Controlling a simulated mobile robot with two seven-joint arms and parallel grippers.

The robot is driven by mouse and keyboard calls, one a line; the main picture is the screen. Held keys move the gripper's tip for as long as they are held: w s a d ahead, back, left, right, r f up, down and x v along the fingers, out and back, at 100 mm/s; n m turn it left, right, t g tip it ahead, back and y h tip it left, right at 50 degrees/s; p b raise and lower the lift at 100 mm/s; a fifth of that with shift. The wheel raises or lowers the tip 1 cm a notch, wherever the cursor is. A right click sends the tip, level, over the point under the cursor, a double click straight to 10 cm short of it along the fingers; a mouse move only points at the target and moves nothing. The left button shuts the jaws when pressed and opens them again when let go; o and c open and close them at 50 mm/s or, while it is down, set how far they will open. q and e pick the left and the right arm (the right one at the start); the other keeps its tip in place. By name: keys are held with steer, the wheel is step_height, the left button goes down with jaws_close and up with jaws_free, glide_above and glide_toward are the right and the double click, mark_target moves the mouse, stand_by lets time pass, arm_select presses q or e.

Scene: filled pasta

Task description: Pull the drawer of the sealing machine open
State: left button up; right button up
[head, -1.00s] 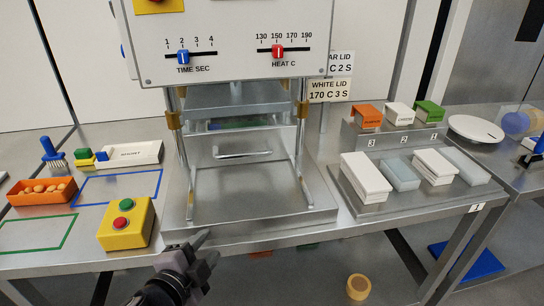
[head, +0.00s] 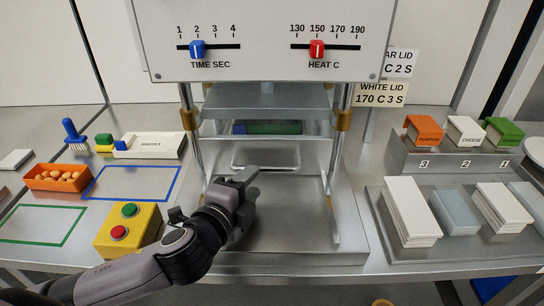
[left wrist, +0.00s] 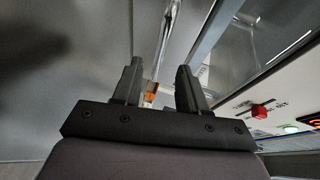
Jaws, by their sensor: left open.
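The sealing machine (head: 260,42) stands at the centre of the head view, with its sliders on the front panel. Its drawer (head: 312,154) is under the press plate and has a silver bar handle (head: 285,167). A green item shows dimly behind the drawer front. My left gripper (head: 249,180) is open and empty, over the machine's base, just in front of and below the handle's left part. I cannot tell whether it touches the handle. In the left wrist view both fingers (left wrist: 160,82) stand apart with nothing between them; the handle is not clearly seen there. My right gripper is not in view.
A yellow box with green and red buttons (head: 128,230) stands beside my left forearm. An orange tray of filled pasta (head: 58,187) is at the left. Stacks of lids (head: 410,205) and labelled boxes (head: 424,132) are at the right. The machine's posts flank the drawer.

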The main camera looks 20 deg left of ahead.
mark_target(264, 167)
arm_select(q)
steer(key=shift+p+x, duration=0.3)
steer(key=shift+x, duration=3.15)
jaws_close()
